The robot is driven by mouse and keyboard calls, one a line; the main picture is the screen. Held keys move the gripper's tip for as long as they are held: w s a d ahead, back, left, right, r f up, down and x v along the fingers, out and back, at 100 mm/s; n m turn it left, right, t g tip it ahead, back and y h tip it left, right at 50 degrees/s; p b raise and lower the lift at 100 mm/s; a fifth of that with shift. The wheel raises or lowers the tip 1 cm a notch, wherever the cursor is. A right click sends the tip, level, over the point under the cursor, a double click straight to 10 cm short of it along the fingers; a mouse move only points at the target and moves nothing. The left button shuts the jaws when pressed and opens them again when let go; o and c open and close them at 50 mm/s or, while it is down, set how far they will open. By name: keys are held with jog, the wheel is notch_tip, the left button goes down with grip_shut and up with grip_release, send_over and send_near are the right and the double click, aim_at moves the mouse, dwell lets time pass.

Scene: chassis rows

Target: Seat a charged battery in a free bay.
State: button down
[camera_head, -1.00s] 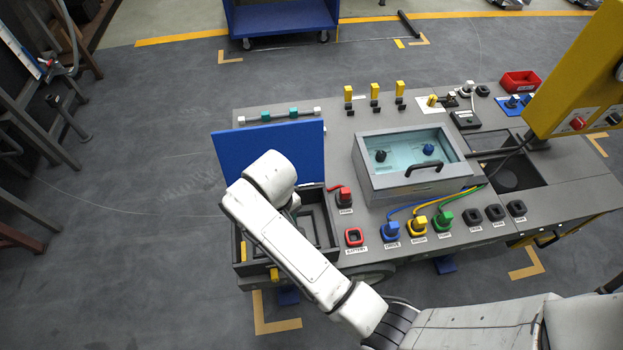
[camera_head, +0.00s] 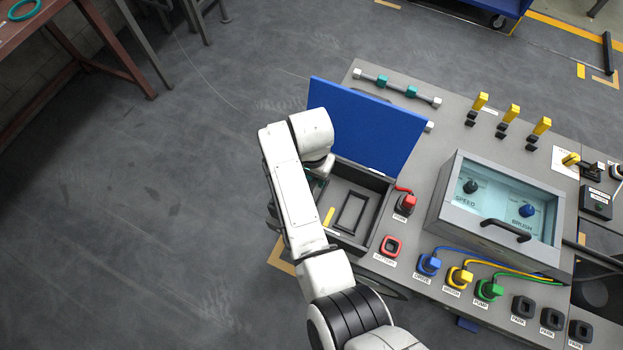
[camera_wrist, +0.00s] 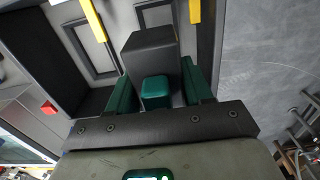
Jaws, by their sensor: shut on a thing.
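In the wrist view my gripper (camera_wrist: 158,78) is shut on a dark grey battery (camera_wrist: 150,47) with a green grip between the green fingers. The battery is in front of an open tray with rectangular bay outlines; one empty bay (camera_wrist: 91,45) shows at left, and another (camera_wrist: 160,14) is partly hidden behind the battery. Whether the battery touches the tray floor I cannot tell. In the head view the open battery compartment (camera_head: 376,184) shows an empty bay (camera_head: 353,211). My arm covers the compartment's left part and most of the gripper. No charge mark on the battery is visible.
The raised blue lid (camera_head: 370,125) stands behind the compartment, close to my arm. A red plug (camera_head: 407,203) and a red-rimmed socket (camera_head: 391,245) are at its right. A clear-topped control box (camera_head: 505,205) stands farther right.

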jog(key=shift+a+f+b, duration=0.2)
jog(key=shift+f+b, duration=0.25)
jog(key=shift+f, duration=0.45)
notch_tip(320, 180, down, 7)
jog(key=b, duration=0.7)
jog(key=shift+r, duration=0.2)
jog(key=shift+s+p, duration=0.15)
jog(key=shift+p, duration=0.45)
jog(key=shift+f+b, duration=0.4)
jog(key=shift+f, duration=0.15)
jog(key=shift+f, duration=0.2)
jog(key=shift+s+d+f+b, duration=0.15)
jog(key=shift+s+f+b, duration=0.15)
jog(key=shift+f+b, duration=0.3)
jog(key=c, duration=0.5)
grip_release()
jog(key=shift+o, duration=0.6)
jog(key=r, duration=0.4)
jog(key=r+p, duration=0.1)
jog(key=r, duration=0.7)
jog(key=shift+w+a+r, duration=0.2)
jog(key=shift+w+r, duration=0.05)
